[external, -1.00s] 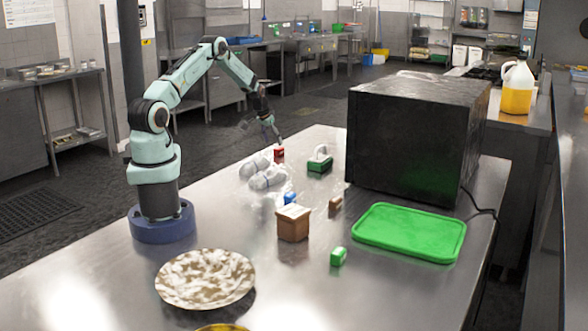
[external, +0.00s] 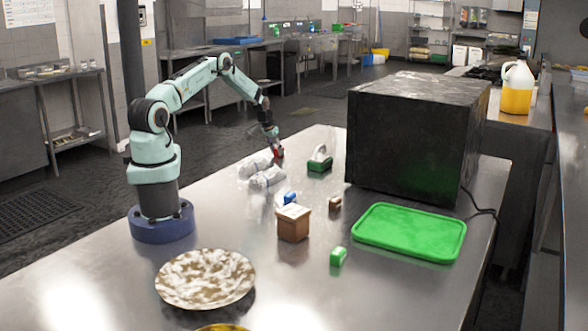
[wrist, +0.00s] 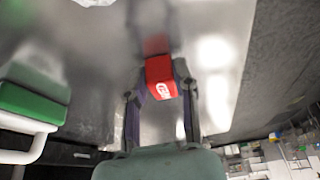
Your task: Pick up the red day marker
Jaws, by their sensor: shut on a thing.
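The red day marker is a small red block with white lettering. In the wrist view the red day marker (wrist: 160,76) is between the two fingertips of my gripper (wrist: 162,84), which is shut on it. In the external view my gripper (external: 273,143) is at the far left part of the steel table, and the red marker (external: 278,153) shows at its fingertips, partly hidden by them. I cannot tell whether the marker touches the table.
A green block with a white handle (external: 320,162) stands to the right of my gripper. Wrapped bags (external: 266,178) lie just in front. A blue block (external: 290,198), brown box (external: 293,226), small brown block (external: 335,203), green block (external: 338,256), green tray (external: 372,252), patterned plate (external: 190,297) and large black box (external: 400,135) share the table.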

